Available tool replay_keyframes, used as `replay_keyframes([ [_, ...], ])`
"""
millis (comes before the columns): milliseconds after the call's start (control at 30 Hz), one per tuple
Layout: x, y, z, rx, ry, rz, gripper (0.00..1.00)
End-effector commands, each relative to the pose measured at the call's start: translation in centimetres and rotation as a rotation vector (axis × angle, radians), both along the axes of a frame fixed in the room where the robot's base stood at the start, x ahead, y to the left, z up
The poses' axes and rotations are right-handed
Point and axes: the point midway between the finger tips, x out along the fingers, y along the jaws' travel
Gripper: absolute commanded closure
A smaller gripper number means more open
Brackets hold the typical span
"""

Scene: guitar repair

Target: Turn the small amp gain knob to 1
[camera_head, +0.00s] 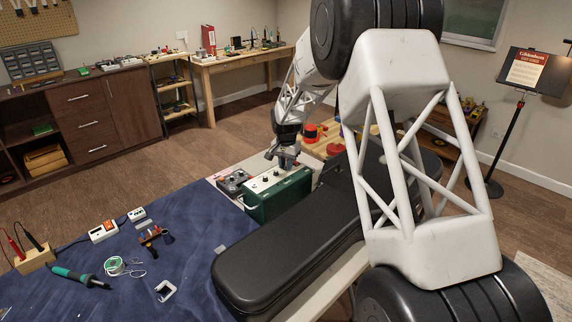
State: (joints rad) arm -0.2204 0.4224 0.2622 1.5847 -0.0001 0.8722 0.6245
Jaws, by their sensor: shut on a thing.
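The small amp (279,199) is a green box with a pale top panel that carries several dark knobs. It stands at the far end of the bench, beside a black case. My gripper (285,165) comes down from above onto the top panel, at its far right part. Its fingers are shut on a knob, which they mostly hide. Which knob it is and its setting are too small to read. Two other dark knobs (264,179) show on the panel to the left of my gripper.
A long black guitar case (290,255) lies right in front of the amp. A dark pedal-like box (232,181) stands left of it. On the blue cloth (205,228) lie a soldering iron (78,276), solder wire (116,265) and small parts. My arm covers much of the right side.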

Motion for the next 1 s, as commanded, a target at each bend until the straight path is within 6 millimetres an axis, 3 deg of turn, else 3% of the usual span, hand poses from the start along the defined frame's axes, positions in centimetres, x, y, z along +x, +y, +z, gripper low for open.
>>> replay_keyframes([
  [1000, 0.02, -0.02, 0.1, 0.0, -0.001, 0.834, 1.0],
])
